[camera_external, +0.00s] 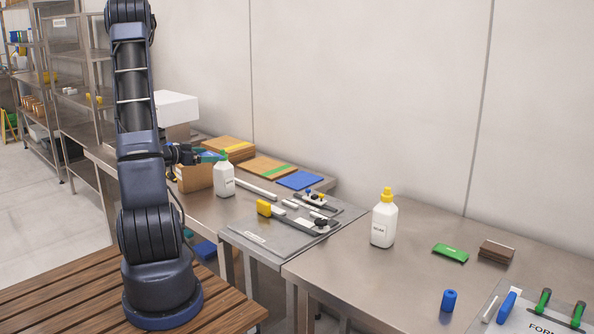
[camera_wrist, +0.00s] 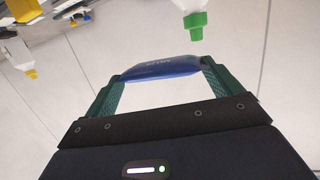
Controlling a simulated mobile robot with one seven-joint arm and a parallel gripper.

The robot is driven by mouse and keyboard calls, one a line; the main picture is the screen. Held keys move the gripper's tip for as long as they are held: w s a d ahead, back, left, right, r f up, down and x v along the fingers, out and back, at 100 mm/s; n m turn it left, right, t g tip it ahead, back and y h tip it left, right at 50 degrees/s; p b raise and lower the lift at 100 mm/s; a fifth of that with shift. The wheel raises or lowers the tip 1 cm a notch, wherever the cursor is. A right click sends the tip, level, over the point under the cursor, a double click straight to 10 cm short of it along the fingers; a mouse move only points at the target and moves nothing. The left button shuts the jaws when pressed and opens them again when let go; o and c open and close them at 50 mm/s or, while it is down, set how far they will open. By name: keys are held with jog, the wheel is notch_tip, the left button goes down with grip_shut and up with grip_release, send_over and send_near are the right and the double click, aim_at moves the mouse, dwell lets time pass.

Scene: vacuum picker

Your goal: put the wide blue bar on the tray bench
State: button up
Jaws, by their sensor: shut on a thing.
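My gripper (camera_wrist: 160,74) is shut on the wide blue bar (camera_wrist: 160,68); its two green fingers press on the bar's ends. In the external view my gripper (camera_external: 208,156) is at the left part of the steel benches, above a brown box and close behind the green-capped white bottle (camera_external: 224,179). The bar is small there and hard to make out from the fingers. The steel bench top (camera_external: 225,212) runs under the gripper. No label shows which part is the tray bench.
A grey tray board (camera_external: 255,240) with a yellow-handled tool lies mid-bench. A yellow-capped bottle (camera_external: 384,222), green pack (camera_external: 450,253), blue cylinder (camera_external: 449,299) and form board (camera_external: 486,316) stand to the right. Wooden boards (camera_external: 230,147) and a blue mat (camera_external: 300,180) lie near the wall.

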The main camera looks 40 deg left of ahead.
aim_at(209, 207)
notch_tip(209, 207, down, 19)
jog(key=shift+f, duration=0.1)
jog(key=shift+c, duration=0.2)
dwell(0.6)
jog(key=shift+f, duration=0.2)
jog(key=o, duration=0.8)
jog(key=shift+r, duration=0.15)
jog(key=v, duration=1.2)
jog(key=shift+r, duration=0.15)
